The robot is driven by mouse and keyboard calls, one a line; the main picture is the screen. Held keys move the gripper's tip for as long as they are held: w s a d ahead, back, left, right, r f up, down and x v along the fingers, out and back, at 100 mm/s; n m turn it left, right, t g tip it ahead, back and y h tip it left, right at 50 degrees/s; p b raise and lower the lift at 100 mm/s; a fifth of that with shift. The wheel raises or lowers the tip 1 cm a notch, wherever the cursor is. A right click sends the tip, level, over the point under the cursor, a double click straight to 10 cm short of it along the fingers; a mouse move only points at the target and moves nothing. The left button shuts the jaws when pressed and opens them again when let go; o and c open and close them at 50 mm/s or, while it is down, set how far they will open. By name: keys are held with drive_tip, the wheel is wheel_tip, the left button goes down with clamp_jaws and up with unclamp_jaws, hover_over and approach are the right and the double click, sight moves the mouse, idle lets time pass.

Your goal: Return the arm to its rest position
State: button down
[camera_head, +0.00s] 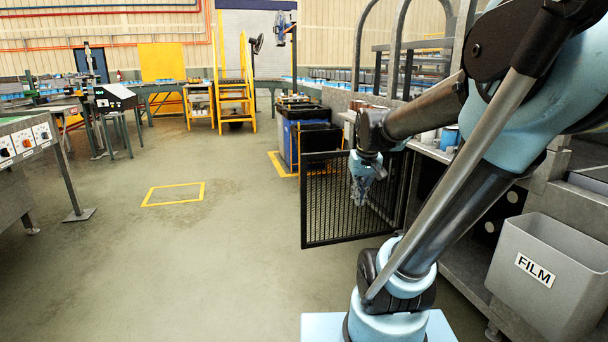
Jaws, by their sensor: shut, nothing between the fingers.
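My arm rises from its base at the lower right and bends back out to the left near the right edge. My gripper (364,190) hangs at the arm's end, pointing down, in front of the black mesh gate. It is shut with nothing visible between its fingers. It appears small, and its fingertips are hard to make out against the mesh.
A black mesh gate (330,215) stands behind my gripper. A grey bin marked FILM (555,280) is at the lower right. A blue bin (291,142) and yellow steps (235,97) stand further back. A control panel (25,140) is at left. The middle floor is clear.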

drive_tip(key=s+d+f, duration=0.1)
drive_tip(key=s+f, duration=0.4)
drive_tip(key=s, duration=0.2)
drive_tip(key=s+d+f+m, duration=0.1)
drive_tip(key=s+f, duration=0.3)
drive_tip(key=s, duration=0.4)
drive_tip(key=shift+f+g, duration=0.3)
drive_tip(key=shift+f, duration=0.05)
